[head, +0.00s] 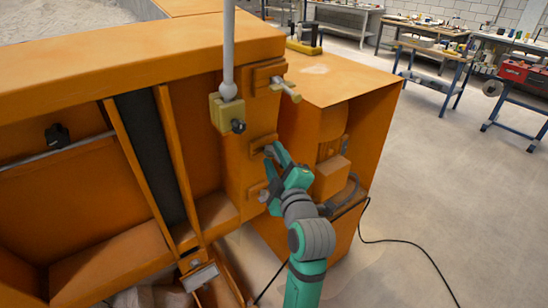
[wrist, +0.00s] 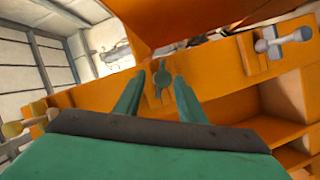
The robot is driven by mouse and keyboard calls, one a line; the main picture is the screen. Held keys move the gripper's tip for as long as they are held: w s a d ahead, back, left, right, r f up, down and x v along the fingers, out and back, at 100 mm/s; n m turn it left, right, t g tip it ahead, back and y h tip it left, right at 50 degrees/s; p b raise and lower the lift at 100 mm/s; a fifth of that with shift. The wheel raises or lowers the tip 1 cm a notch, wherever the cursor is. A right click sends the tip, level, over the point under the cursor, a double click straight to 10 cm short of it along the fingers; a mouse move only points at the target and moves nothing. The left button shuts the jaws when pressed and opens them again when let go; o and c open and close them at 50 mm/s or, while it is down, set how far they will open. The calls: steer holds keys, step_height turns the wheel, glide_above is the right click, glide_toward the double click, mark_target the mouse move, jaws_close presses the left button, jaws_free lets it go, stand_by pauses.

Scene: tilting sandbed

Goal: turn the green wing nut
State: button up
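The green wing nut (wrist: 163,78) sits on a small orange block on the side of the orange sandbed frame. In the wrist view it shows between and just beyond the fingertips of my gripper (wrist: 158,80). The fingers are apart, one on each side, with nothing held between them. In the head view my gripper (head: 273,154) is at the middle block of the orange post and mostly hides the green wing nut. I cannot tell whether the fingers touch it.
A pale yellow wing nut (head: 287,88) sits above and a grey one (head: 264,195) below on the same post. A grey rod (head: 229,50) ends at a yellow block (head: 227,112) nearby. An orange cabinet (head: 372,130) stands to the right. Floor (head: 440,200) is open farther right.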

steer(key=shift+w+a, duration=0.1)
steer(key=shift+w, duration=0.15)
jaws_close()
